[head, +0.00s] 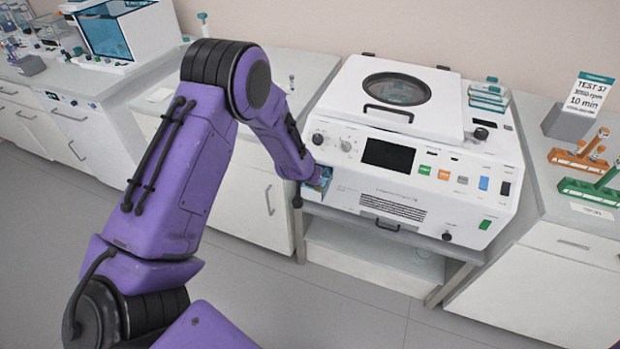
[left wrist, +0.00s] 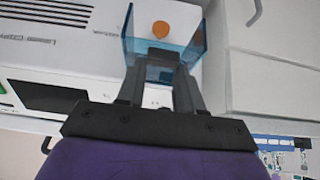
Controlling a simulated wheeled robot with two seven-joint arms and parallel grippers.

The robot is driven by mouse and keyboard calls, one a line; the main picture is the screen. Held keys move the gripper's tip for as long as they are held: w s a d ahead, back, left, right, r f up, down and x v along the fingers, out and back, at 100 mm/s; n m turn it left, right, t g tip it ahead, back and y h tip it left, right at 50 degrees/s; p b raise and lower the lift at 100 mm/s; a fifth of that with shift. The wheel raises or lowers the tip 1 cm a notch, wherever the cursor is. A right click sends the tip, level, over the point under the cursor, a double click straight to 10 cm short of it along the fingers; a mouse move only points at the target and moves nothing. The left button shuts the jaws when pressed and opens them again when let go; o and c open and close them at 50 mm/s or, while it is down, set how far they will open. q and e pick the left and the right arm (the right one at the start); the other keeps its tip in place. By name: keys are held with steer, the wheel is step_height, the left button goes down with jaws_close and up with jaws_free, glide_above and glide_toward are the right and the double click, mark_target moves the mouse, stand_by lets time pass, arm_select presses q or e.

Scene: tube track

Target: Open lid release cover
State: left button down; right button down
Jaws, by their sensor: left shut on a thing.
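A clear blue box-shaped release cover (left wrist: 196,50) shows in the left wrist view on the white front of the centrifuge (left wrist: 100,55), around a round orange button (left wrist: 160,30). My left gripper (left wrist: 160,62) is shut on the cover's edge nearest my wrist. In the head view my left gripper (head: 322,180) is at the lower left corner of the centrifuge (head: 420,215), partly behind my purple arm. A little blue of the cover (head: 313,194) shows there. I cannot tell exactly how far the cover is swung. My right gripper is out of view.
The centrifuge's round-windowed lid (head: 395,92) is down. Teal-capped boxes (head: 488,97) lie on its top right. A sign (head: 590,92) and orange and green tube racks (head: 578,158) stand on the right counter. A cabinet (head: 245,190) stands close left of my gripper.

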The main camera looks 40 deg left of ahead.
arm_select(q)
steer(key=shift+w+r, duration=0.2)
steer(key=shift+w, duration=0.05)
steer(key=c, duration=1)
jaws_free()
steer(key=shift+o, duration=1.4)
steer(key=shift+w+f, duration=0.1)
steer(key=shift+f, duration=0.2)
steer(key=b+v, duration=0.1)
steer(key=v, duration=0.9)
steer(key=shift+r, duration=0.25)
